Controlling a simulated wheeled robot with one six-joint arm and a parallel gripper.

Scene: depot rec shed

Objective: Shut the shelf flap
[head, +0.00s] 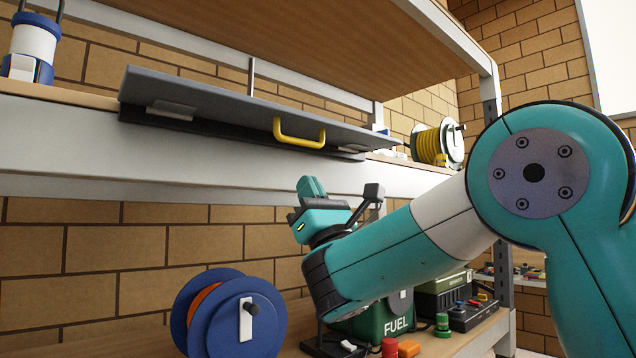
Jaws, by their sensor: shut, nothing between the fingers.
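The shelf flap is a long grey panel (225,112) on the middle shelf's front, with a yellow handle (300,133) right of its centre. It tilts, with a dark strip showing beneath its lower edge. Pale hinge-like plates show along that edge; how far the flap stands open is hard to tell from this low angle. My gripper (312,187) is shut and empty, pointing up, in the picture just below the handle and apart from it. My arm reaches in from the right.
A blue and white lantern-like item (34,45) stands left of the flap, and a yellow cable reel (438,145) right of it. Below are a blue reel (228,312), a green fuel can (378,322) and small coloured items. A shelf board (250,35) hangs above.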

